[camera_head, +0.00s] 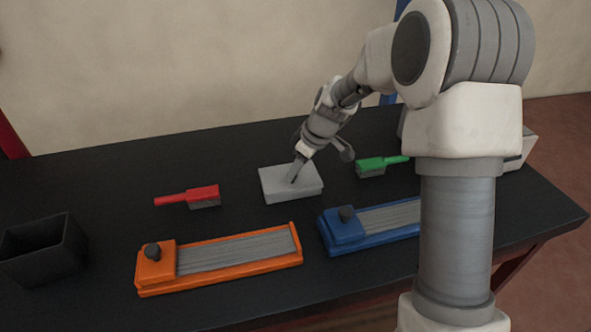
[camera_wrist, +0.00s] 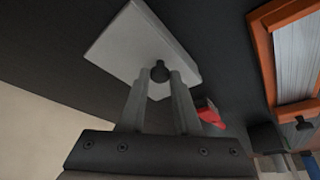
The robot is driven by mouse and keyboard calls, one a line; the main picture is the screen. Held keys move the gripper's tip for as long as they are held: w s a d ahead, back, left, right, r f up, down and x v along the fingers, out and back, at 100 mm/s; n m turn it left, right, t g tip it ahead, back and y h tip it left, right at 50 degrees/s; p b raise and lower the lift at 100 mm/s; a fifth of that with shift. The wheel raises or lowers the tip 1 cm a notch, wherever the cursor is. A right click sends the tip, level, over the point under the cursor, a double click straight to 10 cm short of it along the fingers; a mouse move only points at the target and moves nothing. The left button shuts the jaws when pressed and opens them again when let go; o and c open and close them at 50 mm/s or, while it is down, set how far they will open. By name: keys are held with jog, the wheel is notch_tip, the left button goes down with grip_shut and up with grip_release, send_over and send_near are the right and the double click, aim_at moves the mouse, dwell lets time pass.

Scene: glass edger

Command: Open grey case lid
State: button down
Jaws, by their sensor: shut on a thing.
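The grey case (camera_head: 279,189) sits on the black table near its middle, and its lid looks level and closed. In the wrist view the light grey lid (camera_wrist: 122,38) fills the upper middle, with a dark round knob (camera_wrist: 159,70) on it. My gripper (camera_head: 294,178) points down onto the lid from above. In the wrist view my gripper's two fingers (camera_wrist: 158,82) are shut on the knob, one on each side. The seam between lid and case is too small to make out.
A red brush (camera_head: 203,196) lies left of the case and a green brush (camera_head: 378,166) right of it. An orange-framed block (camera_head: 150,277) and a blue-framed block (camera_head: 343,235) lie in front. A black open bin (camera_head: 70,243) stands at far left.

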jog(key=shift+r, duration=0.1)
jog(key=p, duration=0.1)
jog(key=r+p, duration=0.1)
jog(key=shift+w+g+p, duration=0.25)
jog(key=shift+g+p, duration=0.15)
jog(key=p, duration=0.2)
jog(key=w+r+g+p, duration=0.1)
jog(key=p, duration=0.1)
jog(key=shift+a+r+g, duration=0.15)
jog(key=shift+r+g, duration=0.05)
jog(key=shift+g, duration=0.1)
jog(key=w+g+p, duration=0.1)
jog(key=p, duration=0.1)
jog(key=r+g+h+p, duration=0.1)
jog(key=p, duration=0.1)
jog(key=shift+w+a+m, duration=0.15)
jog(key=shift+w+m, duration=0.15)
jog(key=shift+w, duration=0.05)
jog(key=shift+w+a+r+g+p, duration=0.1)
jog(key=shift+w+r+g+p, duration=0.1)
jog(key=shift+w+g+p, duration=0.35)
jog(key=shift+w+a+r+g+p, duration=0.15)
jog(key=shift+w+g+p, duration=0.1)
jog(key=shift+g+p, duration=0.55)
jog(key=shift+w, duration=0.15)
jog(key=c, duration=0.6)
grip_release()
